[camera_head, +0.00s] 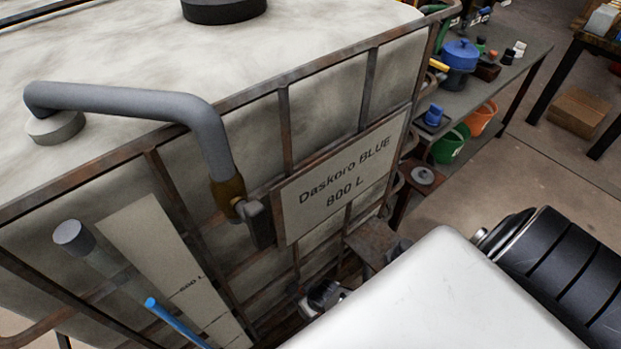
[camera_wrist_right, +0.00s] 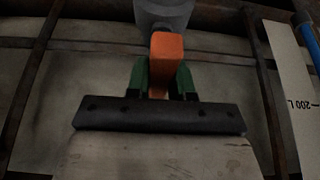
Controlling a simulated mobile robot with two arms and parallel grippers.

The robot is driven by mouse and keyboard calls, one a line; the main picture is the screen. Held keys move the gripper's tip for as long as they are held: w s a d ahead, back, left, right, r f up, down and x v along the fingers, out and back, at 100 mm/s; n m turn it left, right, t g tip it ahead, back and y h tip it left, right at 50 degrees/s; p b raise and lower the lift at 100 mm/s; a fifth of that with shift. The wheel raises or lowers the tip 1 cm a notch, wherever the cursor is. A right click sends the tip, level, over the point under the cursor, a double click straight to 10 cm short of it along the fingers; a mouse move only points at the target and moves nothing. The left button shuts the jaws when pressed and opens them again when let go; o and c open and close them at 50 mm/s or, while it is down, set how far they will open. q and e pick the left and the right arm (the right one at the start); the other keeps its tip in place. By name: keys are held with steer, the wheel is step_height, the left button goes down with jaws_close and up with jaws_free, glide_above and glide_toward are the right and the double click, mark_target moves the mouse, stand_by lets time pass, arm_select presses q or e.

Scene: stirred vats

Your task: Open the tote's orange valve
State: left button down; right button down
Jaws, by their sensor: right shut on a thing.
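The tote (camera_head: 330,115) is a pale tank in a rusty cage, with a sign reading "Daskoro BLUE 800 L". In the right wrist view the orange valve handle (camera_wrist_right: 167,48) stands in front of a grey round fitting (camera_wrist_right: 163,12). My right gripper (camera_wrist_right: 160,74) has its green fingers on both sides of the handle and is shut on it. The handle's lower part is hidden between the fingers. In the head view the orange handle does not show. My left gripper is in neither view.
A grey pipe (camera_head: 130,100) bends over the tote's top edge to a fitting on its side. A level scale (camera_head: 165,255) and a blue tube (camera_head: 172,320) are at the left. A bench (camera_head: 505,75) with buckets stands behind right. Brown floor is open at right.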

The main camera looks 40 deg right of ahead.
steer(key=c, duration=1)
jaws_free()
steer(key=shift+s+r+p, duration=0.2)
steer(key=shift+r+p, duration=0.15)
steer(key=shift+r, duration=0.15)
steer(key=p+v, duration=0.3)
steer(key=v, duration=0.5)
steer(key=shift+r, duration=0.15)
steer(key=shift+s+r, duration=0.35)
steer(key=shift+r, duration=0.3)
